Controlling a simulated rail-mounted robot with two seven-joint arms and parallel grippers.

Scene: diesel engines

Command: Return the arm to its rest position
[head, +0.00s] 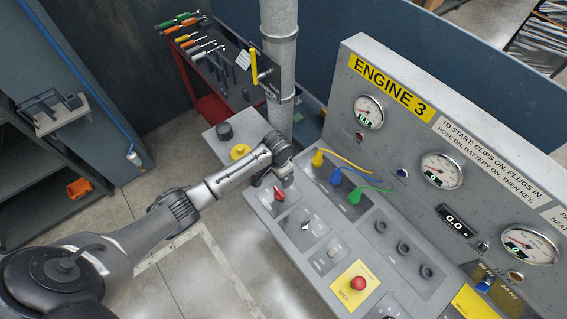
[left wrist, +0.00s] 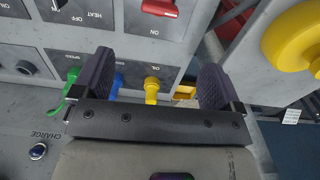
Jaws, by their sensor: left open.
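My left arm (head: 218,185) reaches in from the left to the Engine 3 control panel (head: 300,245). My left gripper (head: 278,178) hangs over the panel's far left part, close to a red switch (head: 280,193). In the left wrist view, its two fingers (left wrist: 155,82) are spread apart with nothing held between them. The red switch (left wrist: 160,8) lies beyond the fingertips there, apart from them. Whether the fingers touch the panel is hard to tell. My right gripper is in neither view.
Yellow, blue and green plugs with leads (head: 337,177) stand beside the gripper. A grey pipe (head: 280,70) rises just behind it. A tool cart (head: 215,62) stands behind; left floor is open.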

